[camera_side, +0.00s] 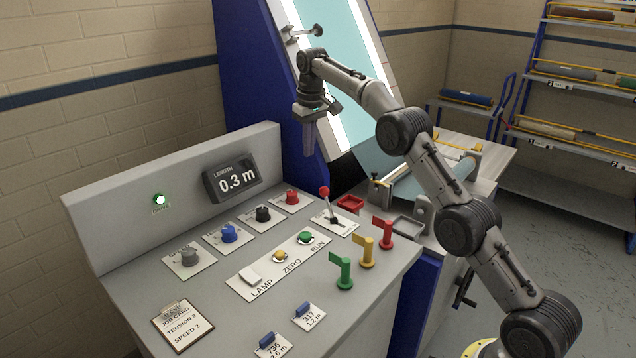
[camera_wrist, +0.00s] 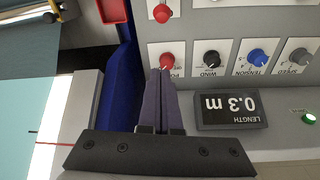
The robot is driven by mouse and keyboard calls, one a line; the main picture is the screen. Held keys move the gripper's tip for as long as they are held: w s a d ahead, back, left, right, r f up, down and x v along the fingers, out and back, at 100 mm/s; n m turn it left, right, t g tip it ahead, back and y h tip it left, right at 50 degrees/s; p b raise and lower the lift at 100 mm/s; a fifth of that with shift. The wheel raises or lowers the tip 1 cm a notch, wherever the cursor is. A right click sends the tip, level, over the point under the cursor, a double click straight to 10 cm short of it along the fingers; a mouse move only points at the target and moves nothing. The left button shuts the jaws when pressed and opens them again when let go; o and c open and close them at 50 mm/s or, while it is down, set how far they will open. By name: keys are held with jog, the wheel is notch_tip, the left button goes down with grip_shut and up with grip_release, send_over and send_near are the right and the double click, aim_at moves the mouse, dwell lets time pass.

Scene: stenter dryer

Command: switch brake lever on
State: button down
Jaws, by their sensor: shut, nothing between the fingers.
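A short lever with a red ball (camera_side: 324,191) stands on a white plate (camera_side: 337,224) at the right of the grey console. It looks like the brake lever, but I cannot read its label. Its red ball also appears at the top of the wrist view (camera_wrist: 162,13). My gripper (camera_side: 309,152) points down, shut and empty, above the back edge of the console, behind and above the lever and apart from it. In the wrist view the closed fingertips (camera_wrist: 159,72) overlap the edge of the red knob's plate; actual contact does not show.
Red (camera_side: 291,197), black (camera_side: 263,213), blue (camera_side: 229,233) and grey (camera_side: 189,256) knobs line the console. Green (camera_side: 345,272), yellow (camera_side: 369,250) and red (camera_side: 387,232) flag handles stand at its right. A length display (camera_side: 232,179) reads 0.3 m. A red tray (camera_side: 350,204) lies beyond the lever.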

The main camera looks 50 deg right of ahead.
aim_at(328, 203)
jog(key=shift+d+f, duration=0.2)
jog(key=shift+f, duration=0.2)
jog(key=shift+f, duration=0.1)
jog(key=f, duration=0.9)
jog(key=shift+w+d+f, duration=0.3)
jog(key=shift+w, duration=0.05)
jog(key=shift+s+a+r, duration=0.2)
jog(key=shift+s, duration=0.7)
jog(key=shift+s+a+r, duration=0.15)
jog(key=shift+s+r, duration=0.05)
jog(key=shift+s, duration=0.7)
jog(key=shift+s+r, duration=0.1)
jog(key=shift+s, duration=0.05)
jog(key=shift+s+r, duration=0.1)
jog(key=shift+s, duration=0.05)
